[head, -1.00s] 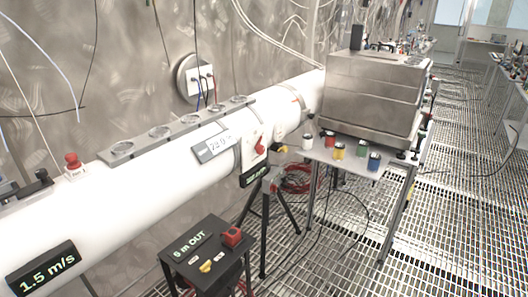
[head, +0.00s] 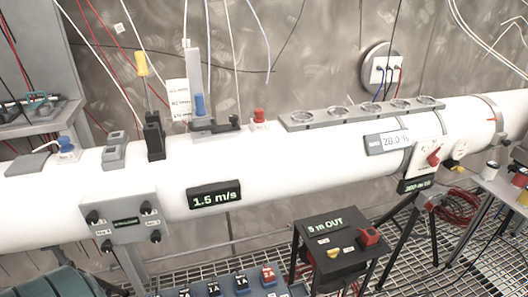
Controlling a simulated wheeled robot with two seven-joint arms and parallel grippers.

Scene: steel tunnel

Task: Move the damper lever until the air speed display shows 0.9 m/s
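The air speed display (head: 214,196) is a black box on the front of the long white tube (head: 270,165). It reads 1.5 m/s in green digits. A blue-topped upright part (head: 200,106) stands on a grey base on top of the tube, left of the middle. A yellow-topped handle (head: 140,64) rises near a black block (head: 153,135) farther left. A small blue knob (head: 66,144) sits near the tube's left end. I cannot tell which of these is the damper lever. Neither of my grippers is in view.
A red button (head: 259,116) and a grey rack with round openings (head: 362,111) are on the tube. A four-knob panel (head: 124,222) hangs on its front. A small black table (head: 337,236) labelled "5 m OUT" stands in front. Grated floor (head: 405,260) shows at right.

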